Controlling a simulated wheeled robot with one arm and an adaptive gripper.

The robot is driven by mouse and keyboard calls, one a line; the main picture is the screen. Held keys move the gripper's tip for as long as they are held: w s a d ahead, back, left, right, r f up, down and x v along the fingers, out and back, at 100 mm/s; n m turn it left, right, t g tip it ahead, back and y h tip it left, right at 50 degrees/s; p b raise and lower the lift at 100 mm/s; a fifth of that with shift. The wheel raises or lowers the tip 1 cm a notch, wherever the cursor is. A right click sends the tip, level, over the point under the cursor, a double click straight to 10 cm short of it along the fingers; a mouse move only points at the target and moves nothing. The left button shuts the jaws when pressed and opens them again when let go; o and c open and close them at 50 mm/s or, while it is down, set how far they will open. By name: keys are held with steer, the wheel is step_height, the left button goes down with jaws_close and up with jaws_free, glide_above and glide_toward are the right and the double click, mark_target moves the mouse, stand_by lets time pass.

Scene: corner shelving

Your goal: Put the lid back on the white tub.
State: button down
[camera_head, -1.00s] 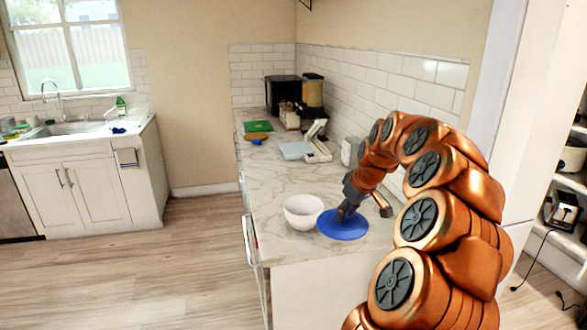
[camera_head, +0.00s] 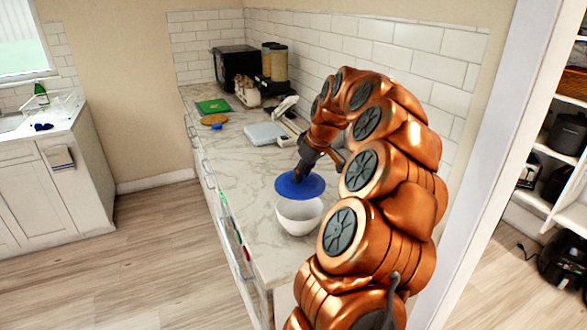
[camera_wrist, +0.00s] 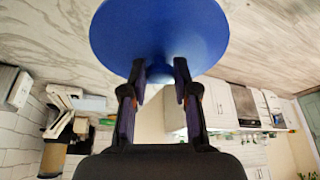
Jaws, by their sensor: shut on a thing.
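The white tub (camera_head: 298,217) stands upright on the marble counter near its front end, in the head view. Its open mouth faces up and its near inside wall shows. The round blue lid (camera_head: 312,188) is held just behind and above the tub, roughly level, overlapping the tub's far rim in the picture. I cannot tell whether they touch. My gripper (camera_head: 298,174) is shut on the lid's top from above. In the wrist view the lid (camera_wrist: 160,30) fills the top, with its knob between the fingertips (camera_wrist: 160,72). The tub is not seen there.
The marble counter (camera_head: 232,165) runs back along a tiled wall. A pale flat box (camera_head: 264,134), a green board (camera_head: 213,106), a brown round item (camera_head: 214,119) and a black appliance (camera_head: 236,66) stand farther back. The counter left of the tub is clear.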

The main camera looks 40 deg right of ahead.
mark_target(302, 183)
steer(key=shift+w+a+f, duration=0.1)
steer(key=shift+a+f, duration=0.1)
steer(key=shift+f, duration=1.65)
steer(key=shift+f+b, duration=0.85)
steer(key=shift+f, duration=0.45)
steer(key=shift+s+b, duration=0.2)
steer(key=shift+b, duration=0.7)
steer(key=shift+f+b, duration=0.2)
steer(key=shift+b, duration=0.6)
stand_by(0.6)
stand_by(0.5)
steer(key=c, duration=0.8)
jaws_free()
